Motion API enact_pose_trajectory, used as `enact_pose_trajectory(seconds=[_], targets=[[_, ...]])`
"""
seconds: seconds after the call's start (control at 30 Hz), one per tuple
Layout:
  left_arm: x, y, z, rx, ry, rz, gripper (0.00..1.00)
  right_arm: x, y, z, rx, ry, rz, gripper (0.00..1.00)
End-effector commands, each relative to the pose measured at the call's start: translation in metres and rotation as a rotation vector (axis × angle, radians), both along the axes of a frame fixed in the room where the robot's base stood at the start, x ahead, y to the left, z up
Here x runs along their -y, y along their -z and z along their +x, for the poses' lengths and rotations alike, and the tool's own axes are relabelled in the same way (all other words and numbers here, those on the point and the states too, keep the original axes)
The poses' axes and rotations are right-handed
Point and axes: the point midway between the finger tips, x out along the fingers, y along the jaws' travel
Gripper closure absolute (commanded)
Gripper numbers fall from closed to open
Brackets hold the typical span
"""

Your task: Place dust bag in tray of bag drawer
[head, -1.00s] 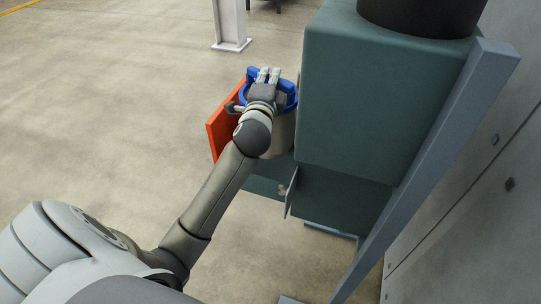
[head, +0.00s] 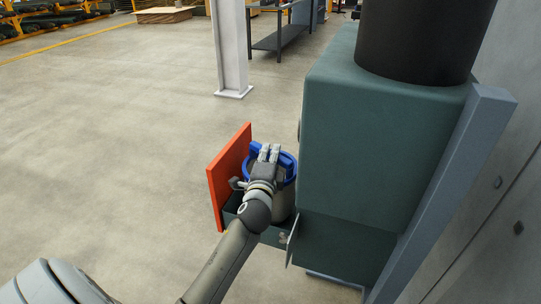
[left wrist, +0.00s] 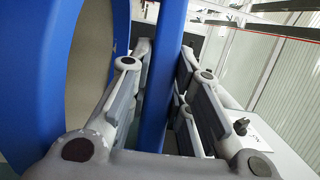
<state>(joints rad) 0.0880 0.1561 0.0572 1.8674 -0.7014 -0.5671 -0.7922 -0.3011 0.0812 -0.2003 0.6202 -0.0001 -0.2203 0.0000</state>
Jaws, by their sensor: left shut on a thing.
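The dust bag (head: 284,203) is a tan, rounded bag with a blue ring and handle on top. It stands in the opened bag drawer (head: 232,211), which has an orange-red front panel (head: 229,176) and a dark green tray. My left gripper (head: 270,153) is shut on the bag's blue handle, also seen as a blue bar between the fingers in the left wrist view (left wrist: 160,85). The bag's underside is hidden by the drawer wall and my arm, so I cannot tell if it touches the tray floor. My right gripper is not in view.
The dark green cabinet (head: 345,160) with a black cylinder (head: 420,40) on top stands right of the drawer. A small metal door plate (head: 292,238) juts out below it. A grey post (head: 445,190) is at the right. Floor to the left is clear.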

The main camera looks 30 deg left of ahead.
Motion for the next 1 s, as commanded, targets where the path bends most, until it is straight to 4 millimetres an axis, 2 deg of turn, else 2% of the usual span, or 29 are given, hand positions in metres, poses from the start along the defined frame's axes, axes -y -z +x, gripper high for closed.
enact_pose_trajectory(seconds=[0.03, 0.2, 0.57, 0.77, 1.0], targets=[[0.0, 0.002, 0.0, -0.001, 0.0, 0.0, 0.8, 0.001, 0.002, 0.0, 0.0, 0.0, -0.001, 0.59], [0.0, 0.001, 0.0, -0.001, 0.0, 0.0, 0.59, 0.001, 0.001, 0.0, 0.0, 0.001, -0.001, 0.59], [0.0, -0.003, 0.0, 0.0, 0.0, 0.0, 0.59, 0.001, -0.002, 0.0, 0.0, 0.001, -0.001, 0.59], [0.012, 0.0, -0.023, 0.0, 0.002, -0.001, 0.59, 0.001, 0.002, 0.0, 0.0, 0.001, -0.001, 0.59], [0.032, 0.001, -0.069, -0.001, 0.001, -0.003, 0.59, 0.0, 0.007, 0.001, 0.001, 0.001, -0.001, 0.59]])
